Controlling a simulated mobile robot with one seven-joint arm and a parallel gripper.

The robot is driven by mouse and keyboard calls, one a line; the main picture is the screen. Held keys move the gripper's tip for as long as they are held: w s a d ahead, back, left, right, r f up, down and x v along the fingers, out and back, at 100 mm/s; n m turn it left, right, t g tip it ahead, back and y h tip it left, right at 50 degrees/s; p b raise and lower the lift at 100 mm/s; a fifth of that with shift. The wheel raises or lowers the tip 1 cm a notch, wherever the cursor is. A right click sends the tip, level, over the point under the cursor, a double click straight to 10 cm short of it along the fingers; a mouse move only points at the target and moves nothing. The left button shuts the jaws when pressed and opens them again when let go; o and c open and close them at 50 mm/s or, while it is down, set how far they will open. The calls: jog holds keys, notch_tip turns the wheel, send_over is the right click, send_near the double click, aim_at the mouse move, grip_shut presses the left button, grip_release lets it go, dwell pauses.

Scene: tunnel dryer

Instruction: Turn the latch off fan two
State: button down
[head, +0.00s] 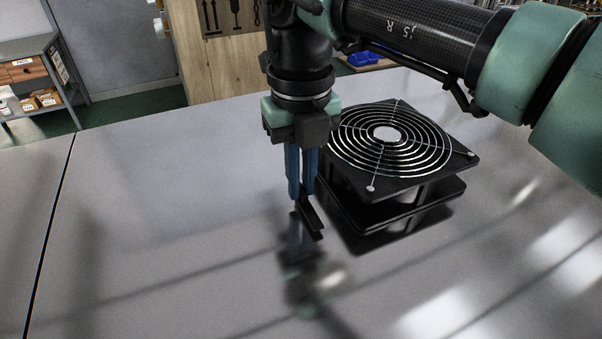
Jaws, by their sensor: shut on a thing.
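A square black fan (411,183) with round metal guard rings stands on the grey table, right of my gripper. No number shows on it. My gripper (302,192) points straight down beside the fan's left corner. Its blue fingers are shut on a small black bar, seemingly the latch (309,214). The bar slants down to the right, just left of the fan's base. I cannot tell whether it touches the fan. The fingers hide its upper end.
The glossy table (160,215) is clear left of and in front of the fan, with a dark seam at far left. My arm spans above the fan from the right. A shelf (38,75) and a wooden crate (215,60) stand beyond the table.

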aim_at(302, 187)
jog(key=shift+r, duration=0.1)
jog(key=c, duration=0.9)
grip_release()
jog(key=shift+c, duration=0.2)
notch_tip(302, 187, up, 13)
jog(key=p, duration=1)
